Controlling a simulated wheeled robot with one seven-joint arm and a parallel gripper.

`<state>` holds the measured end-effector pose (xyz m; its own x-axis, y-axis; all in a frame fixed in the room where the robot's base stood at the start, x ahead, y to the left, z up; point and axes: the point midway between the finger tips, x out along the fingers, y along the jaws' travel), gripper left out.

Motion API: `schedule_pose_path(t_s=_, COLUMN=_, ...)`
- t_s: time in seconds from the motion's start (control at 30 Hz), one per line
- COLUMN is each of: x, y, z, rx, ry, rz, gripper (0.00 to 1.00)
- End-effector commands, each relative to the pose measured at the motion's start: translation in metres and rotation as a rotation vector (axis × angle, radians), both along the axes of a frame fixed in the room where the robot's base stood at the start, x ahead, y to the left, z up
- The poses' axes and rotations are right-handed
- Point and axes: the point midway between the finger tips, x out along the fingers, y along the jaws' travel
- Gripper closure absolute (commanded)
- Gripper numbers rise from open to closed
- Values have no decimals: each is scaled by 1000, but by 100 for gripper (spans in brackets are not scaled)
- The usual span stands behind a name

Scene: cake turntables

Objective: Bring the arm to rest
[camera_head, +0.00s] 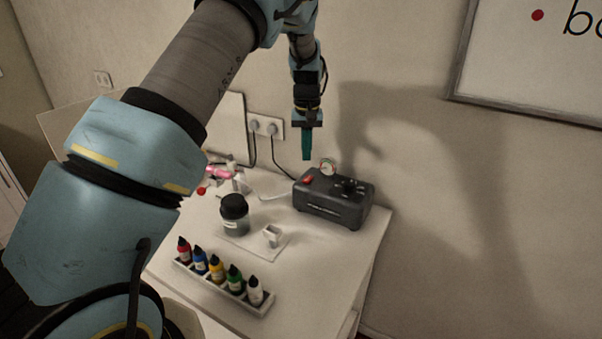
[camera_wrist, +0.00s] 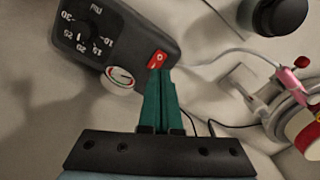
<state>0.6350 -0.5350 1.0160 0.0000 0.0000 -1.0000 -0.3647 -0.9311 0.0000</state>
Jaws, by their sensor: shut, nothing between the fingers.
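My gripper (camera_head: 307,146) hangs from my raised arm, pointing down, above and behind the dark grey compressor box (camera_head: 333,205) on the white table. Its teal fingers are together with nothing between them. In the wrist view the gripper (camera_wrist: 161,76) is seen from behind, its fingertips overlapping the edge of the compressor, near a red switch (camera_wrist: 157,59) and a round gauge (camera_wrist: 119,79). In the head view the fingertips appear clear above the box.
The white table (camera_head: 340,262) holds a dark-lidded jar (camera_head: 235,214), a rack of several coloured bottles (camera_head: 220,275), a small white piece (camera_head: 272,236) and a pink airbrush (camera_head: 220,172). A cable runs to wall sockets (camera_head: 266,127). A framed board (camera_head: 540,60) hangs at upper right.

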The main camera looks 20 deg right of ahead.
Motion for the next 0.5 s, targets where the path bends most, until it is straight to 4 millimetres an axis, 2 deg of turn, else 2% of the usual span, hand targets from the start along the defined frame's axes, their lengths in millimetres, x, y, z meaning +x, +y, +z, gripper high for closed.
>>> schedule_pose_path(t_s=0.17, x=1, y=2, z=0, rx=0, ry=0, rz=3, gripper=100)
schedule_pose_path(t_s=0.27, x=5, y=21, z=5, rx=-6, ry=-2, rz=25, gripper=100)
schedule_pose_path(t_s=0.37, x=9, y=66, z=15, rx=-18, ry=-5, rz=73, gripper=100)
schedule_pose_path(t_s=0.5, x=-3, y=156, z=32, rx=-41, ry=-19, rz=151, gripper=100)
